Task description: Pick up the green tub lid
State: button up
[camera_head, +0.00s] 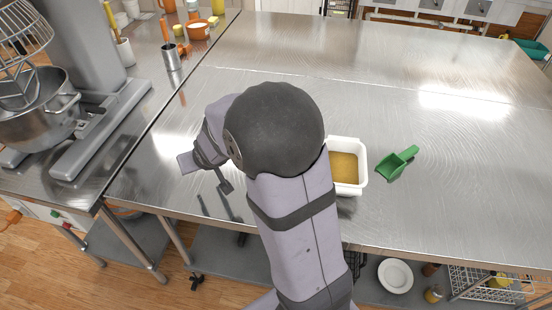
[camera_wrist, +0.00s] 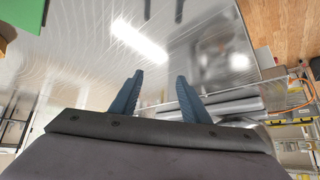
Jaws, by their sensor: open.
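No green tub lid shows clearly in the head view. There a white tub (camera_head: 362,183) holding something yellow-brown stands on the steel table, partly hidden by my arm. A green scoop (camera_head: 397,163) lies just right of it. My gripper (camera_head: 206,177) is open over the table's left front part, away from the tub. Its two blue-grey fingers show apart and empty in the wrist view (camera_wrist: 159,77).
The steel table (camera_head: 460,200) is mostly clear at the back and right. A mixer (camera_head: 90,70) with a bowl stands at the left. A metal cup (camera_head: 173,58) and small containers sit at the back left. A teal bin (camera_head: 528,48) is at the far right.

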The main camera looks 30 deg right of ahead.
jog(key=s+d+r+m+g+h+p, duration=0.3)
jog(key=s+d+m+g+p, duration=0.4)
jog(key=s+d, duration=0.9)
jog(key=shift+w+d+f+m+t+b, duration=0.15)
jog(key=shift+w+d+f+t+b, duration=0.35)
jog(key=shift+f, duration=0.65)
jog(key=shift+w+d+f+m+t+b, duration=0.1)
jog(key=shift+w+d+f+t+b, duration=0.2)
jog(key=shift+w+f, duration=0.55)
jog(key=shift+w+d+f+m+t+b, duration=0.15)
jog(key=shift+w+d+f+t+b, duration=0.25)
jog(key=shift+f, duration=1)
jog(key=shift+s, duration=0.1)
grip_shut()
